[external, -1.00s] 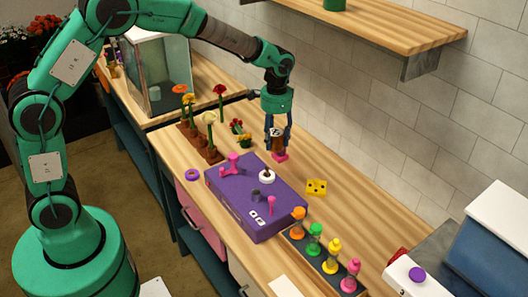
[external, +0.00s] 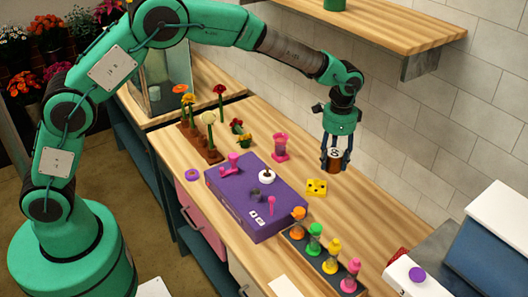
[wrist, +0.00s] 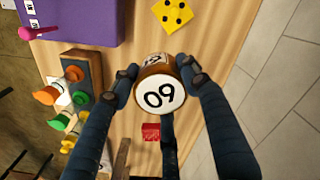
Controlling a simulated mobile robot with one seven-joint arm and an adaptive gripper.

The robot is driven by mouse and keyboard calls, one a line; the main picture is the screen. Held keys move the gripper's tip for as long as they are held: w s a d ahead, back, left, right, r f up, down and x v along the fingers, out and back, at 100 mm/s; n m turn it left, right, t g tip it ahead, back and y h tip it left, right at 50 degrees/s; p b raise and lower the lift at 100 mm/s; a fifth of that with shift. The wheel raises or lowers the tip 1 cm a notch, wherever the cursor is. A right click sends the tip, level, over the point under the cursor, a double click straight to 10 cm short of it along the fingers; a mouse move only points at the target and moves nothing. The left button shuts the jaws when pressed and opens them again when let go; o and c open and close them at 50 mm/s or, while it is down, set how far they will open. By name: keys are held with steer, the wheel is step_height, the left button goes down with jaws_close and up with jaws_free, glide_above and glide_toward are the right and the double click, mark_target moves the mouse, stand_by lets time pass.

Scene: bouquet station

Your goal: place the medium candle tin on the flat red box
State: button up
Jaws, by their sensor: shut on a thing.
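My gripper (external: 336,163) is shut on a brown cylindrical tin (external: 334,159), which appears to be the candle tin. In the wrist view, the tin (wrist: 158,88) has a white round end marked with digits, between the two fingers. The gripper holds it above the wooden counter, to the right of the yellow die. A small red box (wrist: 150,131) shows below the tin in the wrist view, partly covered by my gripper.
A purple box (external: 255,200) with small items on top lies left of the gripper. A yellow die (external: 316,187), a rack of coloured bottles (external: 325,262) and a pink vase-like piece (external: 280,147) stand nearby. Counter between die and wall is clear.

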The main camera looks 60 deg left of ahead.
steer(key=w+d+m+p, duration=0.1)
steer(key=d+m+p, duration=0.3)
steer(key=d, duration=1.2)
steer(key=m+p, duration=0.3)
steer(key=m, duration=0.1)
glide_above(393, 259)
step_height(393, 259, down, 3)
steer(key=shift+s+f, duration=0.1)
steer(key=shift+f, duration=0.05)
steer(key=shift+f, duration=0.1)
steer(key=shift+f, duration=3)
steer(key=shift+f+p, duration=0.3)
steer(key=shift+f, duration=1.6)
steer(key=shift+f, duration=0.1)
